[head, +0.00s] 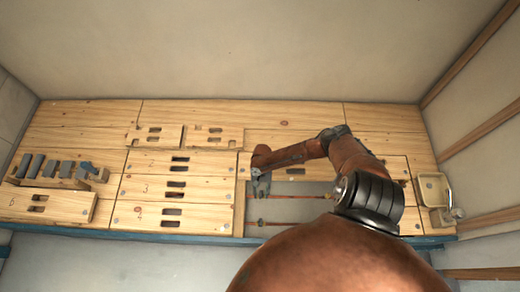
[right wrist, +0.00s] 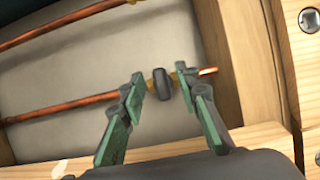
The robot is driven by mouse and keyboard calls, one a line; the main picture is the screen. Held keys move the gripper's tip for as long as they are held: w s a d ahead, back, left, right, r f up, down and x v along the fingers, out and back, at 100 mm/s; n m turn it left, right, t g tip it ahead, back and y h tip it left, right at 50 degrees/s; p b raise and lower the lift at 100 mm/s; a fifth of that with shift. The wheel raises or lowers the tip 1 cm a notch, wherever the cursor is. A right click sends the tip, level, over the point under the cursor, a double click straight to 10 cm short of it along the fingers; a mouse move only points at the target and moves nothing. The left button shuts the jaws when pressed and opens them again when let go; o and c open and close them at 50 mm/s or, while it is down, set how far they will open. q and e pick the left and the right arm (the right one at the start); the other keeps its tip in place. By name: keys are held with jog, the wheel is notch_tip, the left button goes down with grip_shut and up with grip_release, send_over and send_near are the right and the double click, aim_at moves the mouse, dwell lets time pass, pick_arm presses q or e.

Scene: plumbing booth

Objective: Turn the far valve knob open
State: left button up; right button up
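The far copper pipe (head: 300,196) runs across the opening in the wooden panels. Its dark valve knob (right wrist: 162,84) shows in the right wrist view, on a brass fitting close to the pipe's end. My right gripper (head: 261,188) is at the left end of this pipe and hides the knob in the head view. In the right wrist view my right gripper (right wrist: 161,82) is open, with one green-padded finger on each side of the knob. Small gaps seem to show between the fingers and the knob. My left gripper is not in view.
The near copper pipe (head: 285,224) runs parallel, with a small fitting at its left end. Wooden panels with slots (head: 180,190) surround the opening. Several grey blocks (head: 50,168) stand at the left. A cream box (head: 433,189) sits at the right.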

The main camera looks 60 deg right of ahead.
grip_shut()
jog(key=shift+a, duration=0.15)
dwell(0.4)
